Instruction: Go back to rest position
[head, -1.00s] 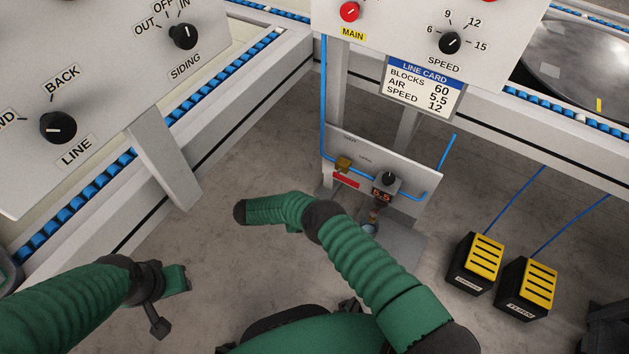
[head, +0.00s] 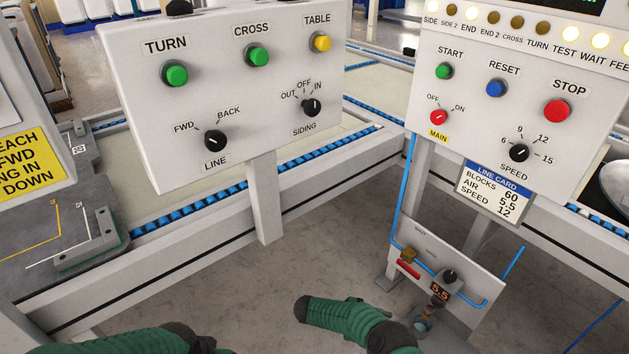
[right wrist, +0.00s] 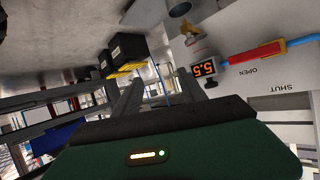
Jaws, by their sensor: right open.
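My right arm (head: 345,314) is low at the bottom middle of the head view, bent, with its dark end pointing left. My right gripper (right wrist: 161,90) shows in the right wrist view as two dark fingers standing apart, with nothing between them. My left arm (head: 140,341) shows only as a green strip at the bottom left of the head view. Its dark end is cut by the lower edge, and the left fingers cannot be made out. Both arms are below the control panels and appear clear of them.
The left control panel (head: 270,105) and the main panel (head: 470,125) stand ahead above conveyors. A lower air panel (head: 435,262) reads 5.5 and has a red handle (head: 408,268). Black and yellow pedals (right wrist: 128,50) show in the wrist view. Floor (head: 330,245) between is open.

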